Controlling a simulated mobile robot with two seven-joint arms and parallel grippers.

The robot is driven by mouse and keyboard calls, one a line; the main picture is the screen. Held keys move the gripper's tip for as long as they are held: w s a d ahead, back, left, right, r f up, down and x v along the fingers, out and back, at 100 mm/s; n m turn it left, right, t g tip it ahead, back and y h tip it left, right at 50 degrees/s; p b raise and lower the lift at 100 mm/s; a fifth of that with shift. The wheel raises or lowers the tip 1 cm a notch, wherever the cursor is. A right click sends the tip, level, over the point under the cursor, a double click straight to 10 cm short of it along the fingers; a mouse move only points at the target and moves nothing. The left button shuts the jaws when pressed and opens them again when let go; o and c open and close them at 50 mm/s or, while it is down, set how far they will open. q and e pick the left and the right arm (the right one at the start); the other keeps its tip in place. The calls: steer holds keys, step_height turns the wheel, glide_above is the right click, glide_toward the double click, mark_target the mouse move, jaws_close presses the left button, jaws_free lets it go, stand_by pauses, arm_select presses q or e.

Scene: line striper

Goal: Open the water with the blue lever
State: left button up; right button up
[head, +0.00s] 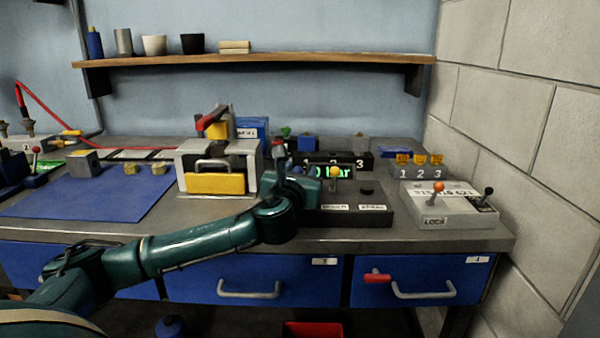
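My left arm reaches in from the lower left across the bench front. Its gripper (290,165) is above the bench, between the grey press-like device (215,165) and the dark control box (350,205). The gripper is small and dark here, partly covered by its own wrist, so I cannot tell whether its fingers are open. I cannot make out a blue lever for certain. My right gripper is not in view.
A grey box with an orange-knobbed lever (438,190) and a black-knobbed lever (487,194) stands at right, near the block wall. A blue mat (95,195) lies at left. A red hose (50,115) runs behind it. Drawers (415,282) face the front.

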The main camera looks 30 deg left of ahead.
arm_select(q)
steer(key=shift+w, duration=0.2)
jaws_close()
stand_by(0.3)
steer(key=shift+a, duration=0.1)
